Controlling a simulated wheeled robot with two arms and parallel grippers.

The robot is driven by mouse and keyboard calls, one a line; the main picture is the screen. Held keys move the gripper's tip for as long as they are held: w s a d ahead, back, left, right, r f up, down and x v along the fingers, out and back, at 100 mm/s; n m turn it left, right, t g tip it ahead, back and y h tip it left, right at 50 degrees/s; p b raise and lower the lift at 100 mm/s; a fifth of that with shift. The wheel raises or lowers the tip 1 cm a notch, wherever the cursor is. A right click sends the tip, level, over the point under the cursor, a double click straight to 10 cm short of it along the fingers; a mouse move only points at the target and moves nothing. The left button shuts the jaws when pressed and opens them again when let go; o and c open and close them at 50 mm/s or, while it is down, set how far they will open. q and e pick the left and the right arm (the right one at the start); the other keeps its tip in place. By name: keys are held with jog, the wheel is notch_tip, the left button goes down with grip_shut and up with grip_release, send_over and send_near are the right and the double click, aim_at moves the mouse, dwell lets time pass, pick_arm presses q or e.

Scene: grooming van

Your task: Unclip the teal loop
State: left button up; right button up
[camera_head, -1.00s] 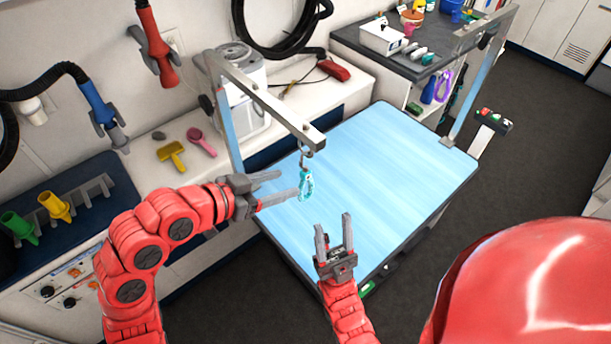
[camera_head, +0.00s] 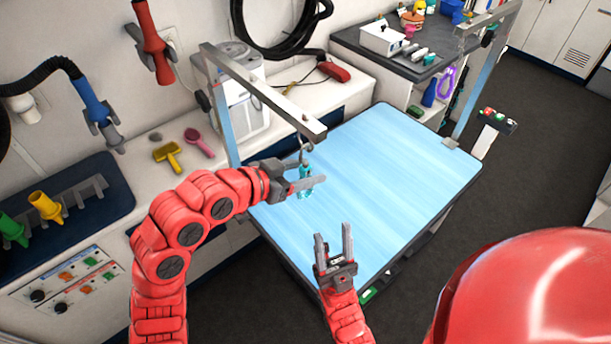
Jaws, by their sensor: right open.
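The teal loop (camera_head: 306,192) hangs from a hook under the end of the grooming arm (camera_head: 262,88), above the blue table top. My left gripper (camera_head: 312,172) is at the loop, with its jaws apart. The nearer finger crosses in front of the loop and hides its middle; the other finger is on the far upper side. I cannot tell whether either finger touches the loop. My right gripper (camera_head: 333,240) is open and empty, pointing up over the table's near edge, below and right of the loop.
The blue table top (camera_head: 400,160) is bare. A second post (camera_head: 480,90) stands at its right corner. Hoses and dryers hang on the wall behind.

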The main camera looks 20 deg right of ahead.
pick_arm(q)
grip_shut()
jog(key=shift+r, duration=0.2)
jog(key=shift+r+p, duration=0.35)
jog(key=shift+r, duration=0.4)
jog(key=shift+s+a, duration=0.25)
jog(key=shift+a, duration=0.45)
jog(key=shift+s+a, duration=0.25)
jog(key=shift+a, duration=0.5)
jog(key=shift+s+a, duration=0.25)
jog(key=shift+a, duration=0.45)
jog(key=shift+f+v, duration=0.15)
jog(key=shift+v, duration=0.85)
jog(key=shift+f+v, duration=0.15)
jog(key=shift+v, duration=0.85)
